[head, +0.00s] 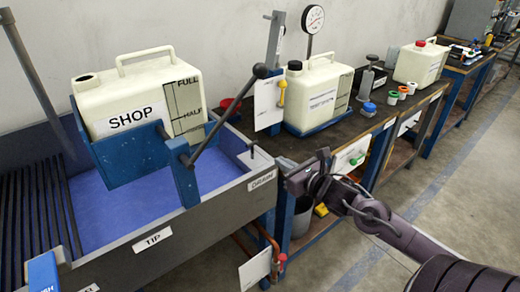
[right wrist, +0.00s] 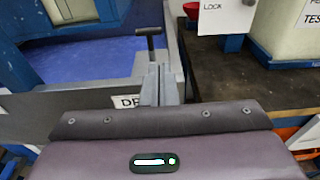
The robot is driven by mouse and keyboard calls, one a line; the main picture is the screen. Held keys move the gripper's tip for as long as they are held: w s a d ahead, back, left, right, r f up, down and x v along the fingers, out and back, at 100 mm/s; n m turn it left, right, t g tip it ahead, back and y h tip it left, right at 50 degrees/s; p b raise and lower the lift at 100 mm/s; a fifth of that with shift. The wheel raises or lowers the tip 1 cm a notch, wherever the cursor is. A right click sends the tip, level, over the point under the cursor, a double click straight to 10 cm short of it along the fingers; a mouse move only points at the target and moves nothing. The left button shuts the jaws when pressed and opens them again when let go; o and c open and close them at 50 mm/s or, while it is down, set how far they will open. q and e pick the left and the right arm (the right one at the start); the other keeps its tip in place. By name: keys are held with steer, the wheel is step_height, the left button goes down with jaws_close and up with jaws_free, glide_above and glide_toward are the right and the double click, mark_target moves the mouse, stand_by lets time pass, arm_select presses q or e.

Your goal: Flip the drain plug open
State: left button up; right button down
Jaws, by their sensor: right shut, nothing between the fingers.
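The drain plug's dark T-shaped handle (head: 251,147) stands at the right end of the blue-floored basin, behind the wall with the DRAIN label (head: 262,180). In the right wrist view the black handle (right wrist: 150,32) stands upright just beyond my fingertips, with its lower stem near or behind them. My right gripper (head: 288,172) is just right of the basin's end wall, its fingers pointing towards the handle. In the right wrist view its grey fingers (right wrist: 158,84) are shut and empty. I cannot tell whether they touch the stem. My left gripper is not in view.
The basin (head: 215,235) holds a blue tilting cradle with the SHOP jug (head: 140,100) and a black-knobbed lever (head: 260,71). A workbench (head: 250,141) with a second jug (head: 318,93), gauge and small bottles stands behind my right gripper. Open floor lies to the right.

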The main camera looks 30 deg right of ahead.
mark_target(261, 160)
steer(key=w, duration=0.5)
steer(key=w+f, duration=0.1)
steer(key=w, duration=0.2)
steer(key=shift+w+a+p, duration=0.15)
steer(key=shift+a+p, duration=0.1)
steer(key=shift+p, duration=0.05)
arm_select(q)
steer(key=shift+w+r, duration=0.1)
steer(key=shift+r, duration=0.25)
arm_select(e)
steer(key=shift+w+a+f, duration=0.1)
steer(key=shift+w+f, duration=0.15)
steer(key=shift+w, duration=0.55)
